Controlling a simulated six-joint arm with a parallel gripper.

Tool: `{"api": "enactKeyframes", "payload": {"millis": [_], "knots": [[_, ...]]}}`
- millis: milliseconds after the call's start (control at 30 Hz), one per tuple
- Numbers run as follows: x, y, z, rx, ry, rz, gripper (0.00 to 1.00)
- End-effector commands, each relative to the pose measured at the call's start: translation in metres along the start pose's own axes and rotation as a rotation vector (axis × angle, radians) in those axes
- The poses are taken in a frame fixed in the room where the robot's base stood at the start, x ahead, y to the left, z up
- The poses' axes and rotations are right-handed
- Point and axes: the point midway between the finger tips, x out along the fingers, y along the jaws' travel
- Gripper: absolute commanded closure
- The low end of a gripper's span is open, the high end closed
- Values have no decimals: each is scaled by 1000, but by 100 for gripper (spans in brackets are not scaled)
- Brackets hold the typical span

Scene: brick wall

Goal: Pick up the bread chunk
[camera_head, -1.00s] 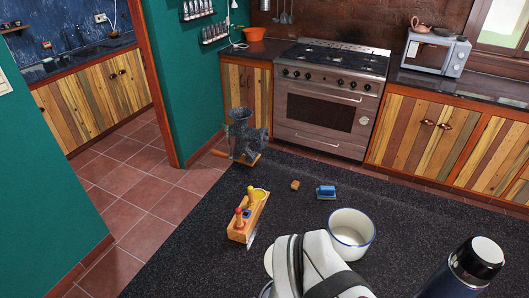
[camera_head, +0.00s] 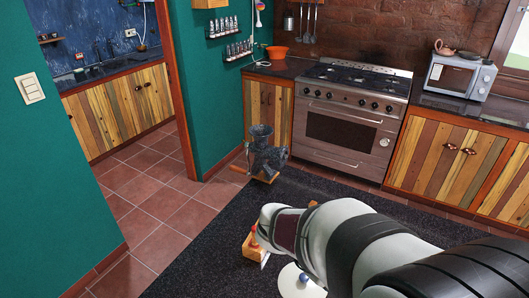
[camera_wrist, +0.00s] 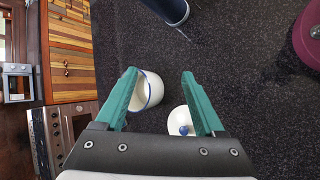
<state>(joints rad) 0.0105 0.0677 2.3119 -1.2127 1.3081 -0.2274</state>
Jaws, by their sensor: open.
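A small brown patch (camera_head: 313,204) shows just above my arm in the head view. It is probably the bread chunk, mostly hidden behind my arm. The bread chunk is not seen in the wrist view. In the wrist view a white mug with a blue rim (camera_wrist: 150,92) is beside the left finger and a white lid with a blue knob (camera_wrist: 183,120) is near the right finger. My gripper's fingers are hidden in the head view.
A wooden block with a red-topped piece (camera_head: 252,242) stands left of my arm. A dark grinder (camera_head: 262,150) stands at the counter's far edge. A dark blue bottle (camera_wrist: 172,10) and a maroon pot (camera_wrist: 308,38) are farther off in the wrist view. Dark counter between them is clear.

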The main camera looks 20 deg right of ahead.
Motion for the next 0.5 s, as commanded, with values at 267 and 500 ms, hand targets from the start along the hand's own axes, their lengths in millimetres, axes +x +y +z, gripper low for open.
{"api": "enactKeyframes", "payload": {"millis": [267, 500], "knots": [[63, 56, -237, -1242, -19, 813, 29], [85, 21, -309, -1564, 24, 1014, 29]]}}
